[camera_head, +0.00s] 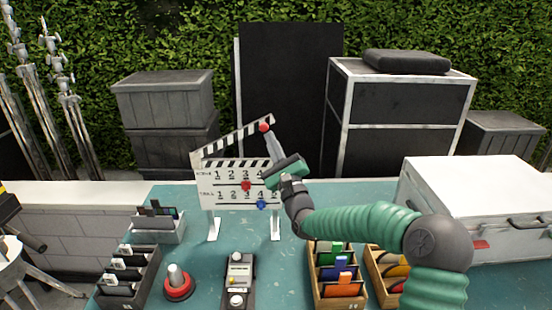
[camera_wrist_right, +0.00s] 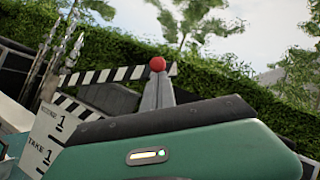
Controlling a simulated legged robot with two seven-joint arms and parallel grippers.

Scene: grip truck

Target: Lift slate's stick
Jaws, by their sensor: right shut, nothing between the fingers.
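The slate (camera_head: 228,186) stands upright on two white feet on the teal table, its white board showing numbers. Its striped stick (camera_head: 236,138) is raised at an angle, hinged at the left, with a red ball (camera_head: 264,127) at its right end. My right gripper (camera_head: 270,143) is shut and empty, its fingertips at the ball end of the stick; I cannot tell whether they touch it. In the right wrist view the stick (camera_wrist_right: 108,75) and red ball (camera_wrist_right: 157,63) show just beyond the fingers (camera_wrist_right: 157,90).
A red-ringed knob (camera_head: 178,284), a black control box (camera_head: 239,282) and wooden card boxes (camera_head: 338,288) stand in front of the slate. A white case (camera_head: 475,200) is at the right. Dark crates stand behind the table.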

